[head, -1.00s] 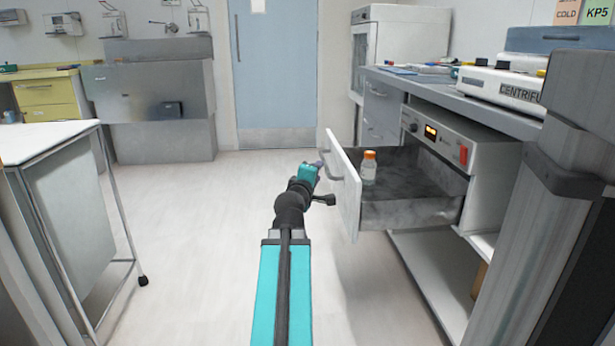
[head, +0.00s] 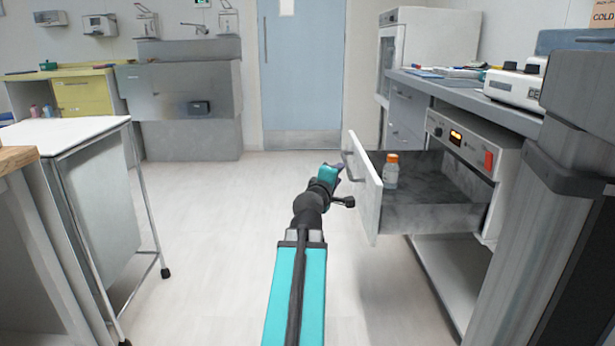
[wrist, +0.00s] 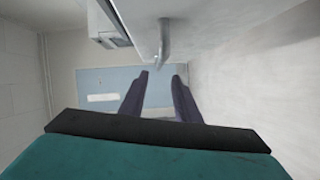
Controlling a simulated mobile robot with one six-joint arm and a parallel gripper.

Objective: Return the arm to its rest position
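My arm reaches forward in the head view. It ends in my teal gripper (head: 340,168), just left of the open drawer's front (head: 367,195) and close to its handle (head: 354,167). In the wrist view my gripper (wrist: 161,76) has two dark fingers spread apart with nothing between them. The handle (wrist: 163,42) shows beyond the fingertips; contact is not visible there. In the head view the fingertips are too small to tell whether they touch it.
The drawer holds an orange-capped bottle (head: 391,172), standing upright. A counter (head: 470,100) with a control panel (head: 465,140) is at the right. A white-topped cart (head: 65,135) stands left. The floor (head: 215,230) between is clear, up to a blue door (head: 300,80).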

